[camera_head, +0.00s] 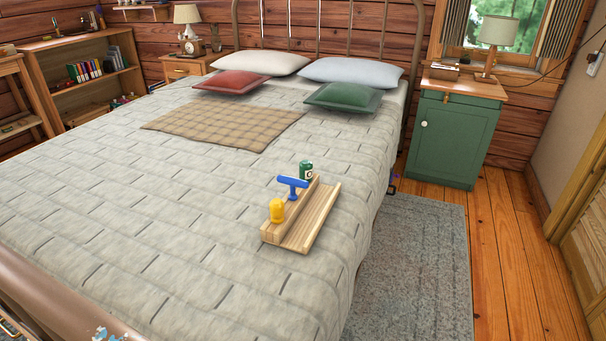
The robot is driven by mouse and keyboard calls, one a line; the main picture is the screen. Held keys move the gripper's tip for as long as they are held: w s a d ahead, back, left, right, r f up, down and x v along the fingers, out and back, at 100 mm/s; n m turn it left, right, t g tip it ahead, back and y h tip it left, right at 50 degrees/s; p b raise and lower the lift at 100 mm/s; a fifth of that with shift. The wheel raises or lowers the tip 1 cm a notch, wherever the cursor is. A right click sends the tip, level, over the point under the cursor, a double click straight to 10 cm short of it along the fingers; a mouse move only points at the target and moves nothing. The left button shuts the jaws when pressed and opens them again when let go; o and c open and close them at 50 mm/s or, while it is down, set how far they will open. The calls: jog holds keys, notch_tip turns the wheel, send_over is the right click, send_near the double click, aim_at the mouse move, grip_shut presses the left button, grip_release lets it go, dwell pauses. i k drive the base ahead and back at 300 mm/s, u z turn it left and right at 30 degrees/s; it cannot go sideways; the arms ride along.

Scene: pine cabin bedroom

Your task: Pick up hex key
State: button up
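A blue T-shaped handle (292,183), which looks like the hex key, stands upright at a wooden rack (314,226) on the bed. Its crossbar is on top, and the lower part of its shaft is hidden at the rack. A yellow object (277,210) is close in front of it, and a green can-like object (306,170) is just behind it. My gripper is not in view, so I cannot see whether it is open or shut.
The rack lies near the right edge of the wide bed (130,230); the quilt to its left is clear. A grey rug (425,260) and wooden floor (510,260) lie to the right. A green cabinet (455,145) stands by the headboard. A metal footboard (50,300) crosses the lower left.

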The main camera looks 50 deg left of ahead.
aim_at(294, 183)
jog(key=u, duration=0.8)
jog(key=i, duration=1)
jog(key=u, duration=0.9)
